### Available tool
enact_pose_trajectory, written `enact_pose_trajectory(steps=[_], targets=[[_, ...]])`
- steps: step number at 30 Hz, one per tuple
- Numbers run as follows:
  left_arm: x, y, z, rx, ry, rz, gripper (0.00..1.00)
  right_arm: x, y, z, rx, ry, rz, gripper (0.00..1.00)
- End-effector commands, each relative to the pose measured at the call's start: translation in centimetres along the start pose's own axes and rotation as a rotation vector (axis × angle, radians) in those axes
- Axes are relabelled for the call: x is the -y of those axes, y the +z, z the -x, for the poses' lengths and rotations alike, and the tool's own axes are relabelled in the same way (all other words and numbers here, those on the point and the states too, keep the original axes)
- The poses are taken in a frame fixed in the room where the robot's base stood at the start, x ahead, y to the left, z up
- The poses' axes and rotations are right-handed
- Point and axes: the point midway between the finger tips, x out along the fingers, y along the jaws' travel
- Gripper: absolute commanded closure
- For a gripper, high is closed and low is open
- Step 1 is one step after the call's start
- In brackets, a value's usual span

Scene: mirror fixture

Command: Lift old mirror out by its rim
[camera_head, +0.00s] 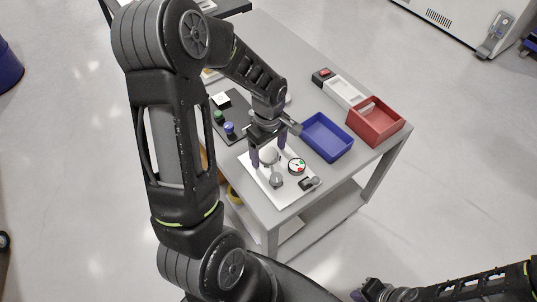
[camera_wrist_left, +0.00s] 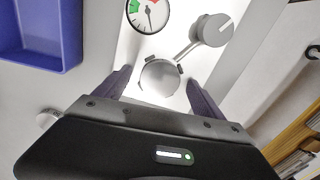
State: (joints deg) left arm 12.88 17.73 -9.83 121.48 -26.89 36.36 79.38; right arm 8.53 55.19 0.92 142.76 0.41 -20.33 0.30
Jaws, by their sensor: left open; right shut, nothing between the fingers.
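The old mirror, a round silver-grey disc (camera_wrist_left: 160,78), sits in a mount with small dark clips at its edge on a white plate (camera_wrist_left: 262,50). In the head view the disc (camera_head: 269,156) shows between the fingers of my left gripper (camera_head: 269,158). My left gripper is open, pointing down, with one finger on each side of the disc. In the left wrist view the fingers (camera_wrist_left: 158,90) stand apart from the rim, with gaps on both sides. My right gripper (camera_head: 362,292) is shut and empty at the bottom edge of the head view, away from the table.
A gauge (camera_head: 297,166) and a grey knob (camera_wrist_left: 212,29) stand close to the mirror. A blue tray (camera_head: 345,153) and a red bin (camera_head: 383,138) are to the right. A dark panel with coloured buttons (camera_head: 229,128) is left of my gripper.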

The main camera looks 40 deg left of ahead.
Motion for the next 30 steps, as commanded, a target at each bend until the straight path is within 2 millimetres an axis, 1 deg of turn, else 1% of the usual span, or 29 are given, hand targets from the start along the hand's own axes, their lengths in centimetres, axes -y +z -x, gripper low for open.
enact_pose_trajectory(steps=[7,30], targets=[[-0.01,0.00,0.03,0.000,0.000,0.000,0.20,0.01,-0.01,0.01,0.000,0.000,0.000,1.00],[-0.01,0.00,0.03,0.000,0.000,0.000,0.83,0.01,-0.01,0.01,0.000,0.000,0.000,1.00]])
